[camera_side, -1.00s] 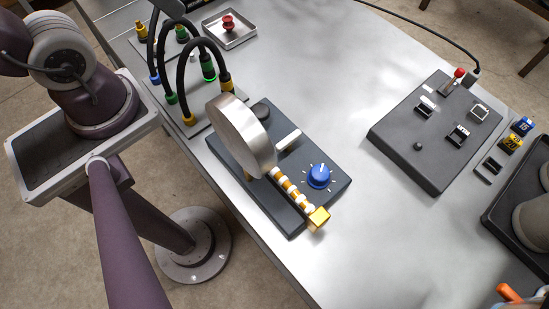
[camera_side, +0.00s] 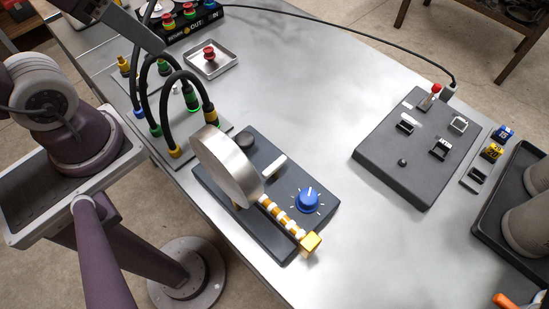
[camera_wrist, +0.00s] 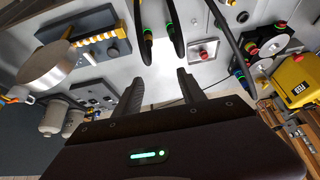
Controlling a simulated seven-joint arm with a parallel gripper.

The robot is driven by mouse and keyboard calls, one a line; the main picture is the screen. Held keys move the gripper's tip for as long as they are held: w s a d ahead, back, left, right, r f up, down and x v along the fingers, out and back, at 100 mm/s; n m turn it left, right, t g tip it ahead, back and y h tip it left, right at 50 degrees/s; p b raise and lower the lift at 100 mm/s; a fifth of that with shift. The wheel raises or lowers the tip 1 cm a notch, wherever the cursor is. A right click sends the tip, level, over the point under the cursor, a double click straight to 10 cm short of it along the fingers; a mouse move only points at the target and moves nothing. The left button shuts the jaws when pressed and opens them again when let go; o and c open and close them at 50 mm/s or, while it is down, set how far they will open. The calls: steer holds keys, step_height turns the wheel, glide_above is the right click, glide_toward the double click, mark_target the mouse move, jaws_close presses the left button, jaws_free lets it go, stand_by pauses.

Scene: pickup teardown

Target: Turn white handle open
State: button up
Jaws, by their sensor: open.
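The white handle (camera_side: 274,166) is a short bar on a dark panel (camera_side: 262,225), between a round black knob and a blue dial (camera_side: 308,200). A large silver disc (camera_side: 222,165) with a yellow-and-white striped shaft (camera_side: 280,215) stands over the panel's left part. The disc also shows at the left of the wrist view (camera_wrist: 50,68); I cannot clearly make out the handle there. My gripper (camera_wrist: 161,84) is open, with nothing between its two dark fingers, and is apart from the panel. Its fingertips are not clearly seen in the side view.
Black hoses (camera_side: 178,90) arch over a grey plate behind the panel. A tray with a red button (camera_side: 209,54) lies farther back. A dark switch box (camera_side: 400,155) stands at the right, with a black tray at the edge. Bare metal table lies between the panel and that box.

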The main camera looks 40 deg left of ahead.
steer(key=shift+w+d+f+m, duration=0.1)
steer(key=shift+w+m, duration=0.05)
steer(key=shift+m, duration=0.35)
steer(key=shift+c, duration=1.1)
steer(key=m+g, duration=0.6)
steer(key=m, duration=2.9)
glide_above(275, 164)
step_height(275, 164, down, 10)
steer(key=shift+f, duration=0.35)
step_height(275, 164, down, 6)
steer(key=shift+f, duration=0.2)
jaws_close()
